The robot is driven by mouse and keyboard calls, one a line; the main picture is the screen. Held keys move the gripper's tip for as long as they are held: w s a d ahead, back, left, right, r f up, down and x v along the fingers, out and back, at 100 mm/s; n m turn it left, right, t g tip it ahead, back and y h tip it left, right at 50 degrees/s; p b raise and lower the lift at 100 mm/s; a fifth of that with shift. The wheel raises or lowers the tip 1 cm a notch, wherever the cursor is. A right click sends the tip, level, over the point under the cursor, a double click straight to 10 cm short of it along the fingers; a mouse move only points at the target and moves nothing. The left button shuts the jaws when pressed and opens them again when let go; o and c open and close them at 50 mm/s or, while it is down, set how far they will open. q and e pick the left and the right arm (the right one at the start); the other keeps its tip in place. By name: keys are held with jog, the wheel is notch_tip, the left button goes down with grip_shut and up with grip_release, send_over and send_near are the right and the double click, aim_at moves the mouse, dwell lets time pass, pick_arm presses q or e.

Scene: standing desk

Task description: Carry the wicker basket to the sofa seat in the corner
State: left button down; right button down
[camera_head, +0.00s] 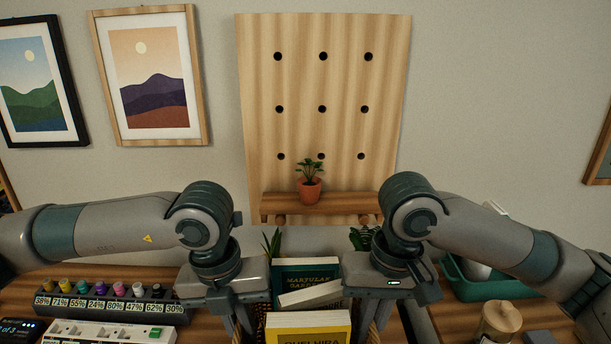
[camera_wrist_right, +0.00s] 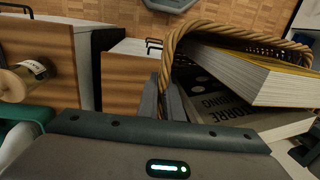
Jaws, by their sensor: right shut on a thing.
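The wicker basket (camera_head: 374,331) is low in the centre of the head view, between my two grippers and mostly hidden by books and hands. Books stand in it, including a yellow one (camera_head: 308,330) and a dark green one (camera_head: 306,270). In the right wrist view its braided handle (camera_wrist_right: 230,31) arches over the books. My right gripper (camera_head: 402,318) is shut on the handle's near side; its fingers also show in the right wrist view (camera_wrist_right: 164,92). My left gripper (camera_head: 238,322) is at the basket's left side, its fingertips cut off by the frame. The sofa is not visible.
A wooden desk (camera_head: 40,290) spans both sides, with a rack of coloured bottles (camera_head: 100,303) and a power strip (camera_head: 110,334) at left. At right are a teal bin (camera_head: 485,290) and a lidded jar (camera_head: 500,322). A potted plant (camera_head: 310,188) sits on a pegboard shelf.

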pick_arm(q)
jog(key=shift+s+a+r, duration=0.15)
jog(key=shift+s+r, duration=0.2)
pick_arm(e)
jog(key=shift+s+d+r, duration=0.1)
jog(key=shift+s+r, duration=0.25)
pick_arm(q)
jog(key=shift+w, duration=0.15)
pick_arm(e)
jog(key=shift+w, duration=0.15)
